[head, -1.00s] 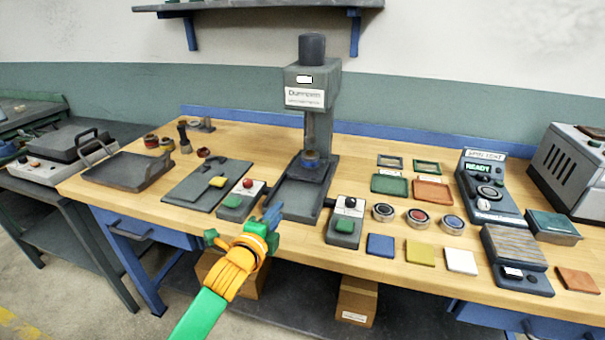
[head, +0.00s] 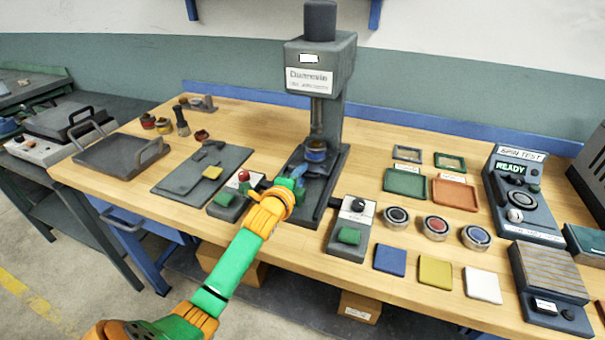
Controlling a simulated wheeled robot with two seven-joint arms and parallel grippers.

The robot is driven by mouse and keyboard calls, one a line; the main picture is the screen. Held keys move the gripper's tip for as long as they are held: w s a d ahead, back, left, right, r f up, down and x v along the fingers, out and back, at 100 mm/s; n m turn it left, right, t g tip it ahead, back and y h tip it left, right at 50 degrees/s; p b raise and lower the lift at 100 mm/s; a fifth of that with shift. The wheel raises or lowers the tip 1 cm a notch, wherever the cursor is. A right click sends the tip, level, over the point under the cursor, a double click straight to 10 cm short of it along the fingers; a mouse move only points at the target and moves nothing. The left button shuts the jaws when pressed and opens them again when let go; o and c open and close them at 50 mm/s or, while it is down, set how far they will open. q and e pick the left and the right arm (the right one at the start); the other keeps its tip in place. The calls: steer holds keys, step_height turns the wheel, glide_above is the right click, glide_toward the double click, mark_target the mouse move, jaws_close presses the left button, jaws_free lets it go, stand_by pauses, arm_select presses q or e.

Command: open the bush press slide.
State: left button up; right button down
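The bush press (head: 330,68) stands upright at the back middle of the workbench, with a white label on its head. Its dark slide bed (head: 308,212) extends from the column toward the bench's front edge. A round part with a blue band (head: 316,151) sits at the slide's back end, under the ram. My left gripper (head: 299,173) is over the left side of the slide, just in front of the round part. Its blue fingertips point at the slide; whether they touch it or are closed is too small to tell. My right gripper is out of view.
A button box (head: 232,203) with red and green buttons stands left of the slide, close to my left wrist. Another box (head: 350,235) with black and green buttons stands at its right. Ring parts, coloured squares and trays lie further right.

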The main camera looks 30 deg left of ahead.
arm_select(q)
steer(key=shift+w+a+f, duration=0.1)
steer(key=shift+w+f, duration=0.05)
steer(key=shift+w, duration=0.3)
steer(key=shift+s, duration=0.15)
jaws_close()
stand_by(1.0)
